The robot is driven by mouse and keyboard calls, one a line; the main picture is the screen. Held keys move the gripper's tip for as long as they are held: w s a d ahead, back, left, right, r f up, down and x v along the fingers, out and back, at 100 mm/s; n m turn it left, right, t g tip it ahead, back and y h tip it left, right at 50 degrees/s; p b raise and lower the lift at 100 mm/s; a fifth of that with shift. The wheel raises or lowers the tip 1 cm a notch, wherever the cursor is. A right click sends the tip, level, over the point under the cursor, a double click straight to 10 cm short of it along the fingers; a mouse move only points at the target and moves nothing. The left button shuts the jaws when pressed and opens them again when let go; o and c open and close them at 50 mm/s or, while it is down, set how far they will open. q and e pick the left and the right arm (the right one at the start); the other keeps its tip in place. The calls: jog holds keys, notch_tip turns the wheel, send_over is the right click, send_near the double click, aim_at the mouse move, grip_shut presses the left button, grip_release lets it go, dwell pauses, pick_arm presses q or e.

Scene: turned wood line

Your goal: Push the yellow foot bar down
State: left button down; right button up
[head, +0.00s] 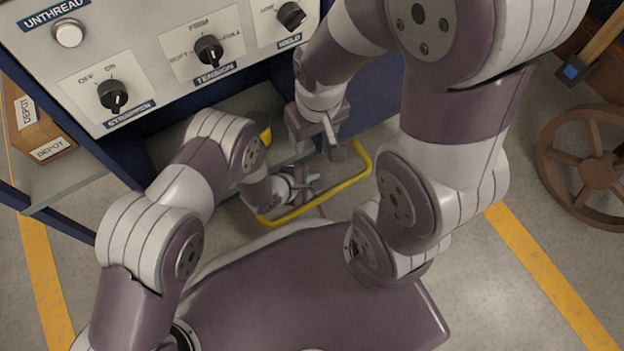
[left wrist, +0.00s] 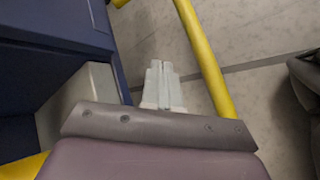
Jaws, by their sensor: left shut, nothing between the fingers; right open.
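The yellow foot bar (head: 330,193) is a bent tube low in front of the blue machine. Its length also runs beside the fingers in the left wrist view (left wrist: 207,62). My left gripper (head: 308,184) is low, between the machine and the bar's outer length. Its fingers (left wrist: 161,82) are shut and empty, with a gap in the picture between them and the bar; I cannot tell their height relative to it. My right gripper (head: 328,137) is open and empty, near the machine front above the bar's right end.
The control panel (head: 160,50) with knobs and a white button is at the upper left. A cardboard box (head: 38,128) sits on the left shelf. A brown spoked wheel (head: 598,175) stands at the right. Yellow floor stripes (head: 550,275) flank my base.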

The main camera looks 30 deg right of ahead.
dwell(0.7)
pick_arm(q)
jog(key=shift+f, duration=0.45)
jog(key=shift+w+f+b, duration=0.15)
jog(key=shift+f+b, duration=0.6)
jog(key=shift+f, duration=0.1)
jog(key=shift+w+f+b, duration=0.15)
jog(key=shift+f+b, duration=0.55)
jog(key=shift+f, duration=0.15)
dwell(1.3)
jog(key=shift+r, duration=0.1)
dwell(0.4)
jog(key=shift+s+r+p, duration=0.15)
jog(key=shift+r+p, duration=0.9)
jog(key=shift+s+r+p, duration=0.15)
jog(key=shift+r+p, duration=0.85)
jog(key=shift+p, duration=0.05)
jog(key=r+p, duration=0.4)
jog(key=r, duration=0.1)
jog(key=shift+s+p, duration=0.35)
jog(key=shift+p, duration=0.05)
